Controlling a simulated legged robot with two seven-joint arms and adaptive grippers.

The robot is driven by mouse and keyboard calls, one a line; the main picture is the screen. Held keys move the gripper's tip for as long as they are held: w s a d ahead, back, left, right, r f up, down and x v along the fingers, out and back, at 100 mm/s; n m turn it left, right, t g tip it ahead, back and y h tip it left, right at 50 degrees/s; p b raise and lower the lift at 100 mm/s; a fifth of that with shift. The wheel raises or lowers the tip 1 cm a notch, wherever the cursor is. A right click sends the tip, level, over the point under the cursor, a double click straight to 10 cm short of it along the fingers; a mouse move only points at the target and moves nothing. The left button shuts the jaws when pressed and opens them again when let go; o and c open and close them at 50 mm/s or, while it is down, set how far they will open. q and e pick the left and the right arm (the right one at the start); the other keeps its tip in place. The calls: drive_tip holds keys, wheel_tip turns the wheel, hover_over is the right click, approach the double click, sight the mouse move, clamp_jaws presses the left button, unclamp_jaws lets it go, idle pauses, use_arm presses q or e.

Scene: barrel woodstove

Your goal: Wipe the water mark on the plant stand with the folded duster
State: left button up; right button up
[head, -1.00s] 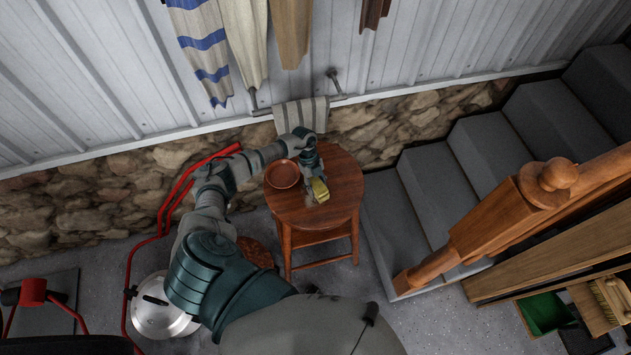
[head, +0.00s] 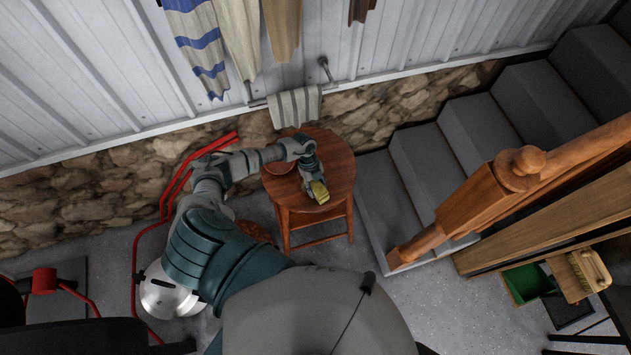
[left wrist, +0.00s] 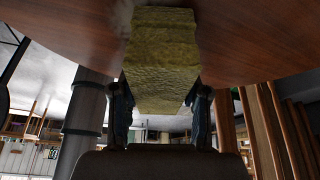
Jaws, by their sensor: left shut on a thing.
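The plant stand (head: 338,166) is a round wooden side table with a lower shelf, standing by the stone wall. My left gripper (head: 314,181) is shut on the folded duster (head: 319,191), a yellowish folded cloth, over the right-hand half of the top. In the left wrist view the duster (left wrist: 163,60) sits between the fingers, against or very near the wooden top (left wrist: 250,35); I cannot tell whether it touches. I cannot make out the water mark. My right gripper is not in view.
A striped towel (head: 294,106) hangs on a rail behind. Grey stairs (head: 430,155) and a wooden newel post (head: 500,185) rise at the right. A metal pot (head: 165,295) stands lower left.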

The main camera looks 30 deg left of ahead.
use_arm(q)
drive_tip(key=shift+s+a+f+p, duration=0.1)
drive_tip(key=shift+s+a+p, duration=0.3)
drive_tip(key=shift+s+a, duration=0.3)
drive_tip(key=shift+w+a+f+b, duration=0.15)
drive_tip(key=shift+w+a+b, duration=0.9)
drive_tip(key=shift+a, duration=0.15)
drive_tip(key=shift+w+a, duration=0.35)
drive_tip(key=shift+a, duration=0.05)
drive_tip(key=shift+w+a+b, duration=1)
drive_tip(key=shift+a+b, duration=0.15)
drive_tip(key=shift+b, duration=0.1)
drive_tip(key=shift+w+a+r+b, duration=0.2)
drive_tip(key=shift+w+a+b, duration=0.1)
drive_tip(key=shift+w+a, duration=0.1)
drive_tip(key=w+a+b, duration=0.1)
drive_tip(key=a+b, duration=0.1)
drive_tip(key=b, duration=0.1)
drive_tip(key=shift+w+f, duration=0.25)
drive_tip(key=shift+w, duration=0.15)
drive_tip(key=shift+w+a+r, duration=0.1)
drive_tip(key=shift+w+a, duration=0.15)
drive_tip(key=shift+a, duration=0.1)
drive_tip(key=shift+r, duration=0.1)
